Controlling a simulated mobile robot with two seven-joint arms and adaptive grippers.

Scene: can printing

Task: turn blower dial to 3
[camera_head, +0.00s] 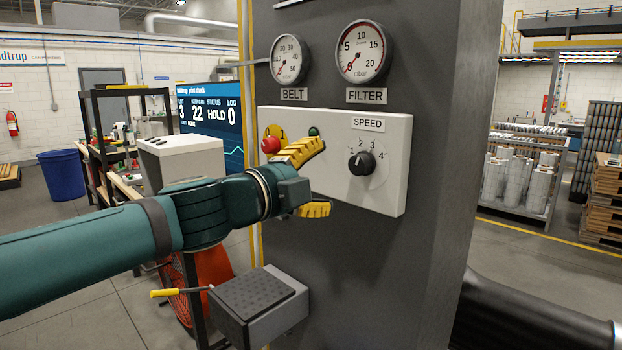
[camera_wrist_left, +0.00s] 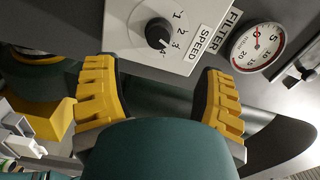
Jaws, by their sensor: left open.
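The black speed dial (camera_head: 361,163) sits on a white panel (camera_head: 398,195) under a SPEED label, with numbers 1 to 4 around its upper side. I cannot tell for sure which number its pointer faces. My left gripper (camera_head: 322,178) is open and empty, its yellow fingers spread one above the other, just left of the dial and in front of the panel. In the left wrist view the dial (camera_wrist_left: 158,33) shows beyond the gap between the two fingertips (camera_wrist_left: 155,68), apart from both. My right gripper is not in view.
A red button (camera_head: 270,145) and a small green button (camera_head: 314,132) are on the panel's left, close to the upper finger. BELT (camera_head: 289,60) and FILTER (camera_head: 363,51) gauges are above. A grey box with a yellow-tipped lever (camera_head: 165,293) is below my arm.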

